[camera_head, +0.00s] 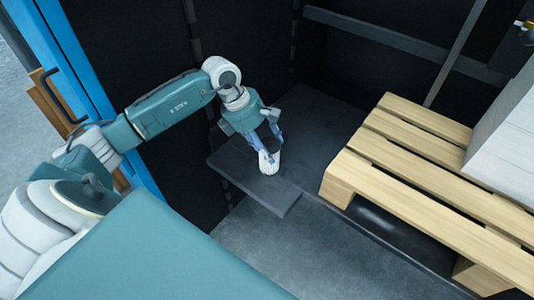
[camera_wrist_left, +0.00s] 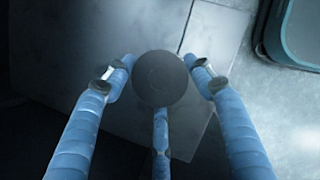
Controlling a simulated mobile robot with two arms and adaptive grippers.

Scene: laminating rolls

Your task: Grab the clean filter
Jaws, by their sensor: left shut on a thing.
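The filter (camera_head: 269,161) is a small white ribbed cylinder. It stands upright at the dark grey shelf (camera_head: 262,190), though I cannot tell whether its base touches the shelf. My left gripper (camera_head: 268,152) reaches down from above and is shut on the filter. In the left wrist view, the round dark top of the filter (camera_wrist_left: 161,78) sits between the blue fingers of the gripper (camera_wrist_left: 160,82). The lower part of the filter is hidden there. My right gripper is in neither view.
A wooden pallet (camera_head: 400,150) stands to the right, with a large white block (camera_head: 505,135) on it. Dark walls close in behind the shelf. Grey floor (camera_head: 290,250) is clear in front.

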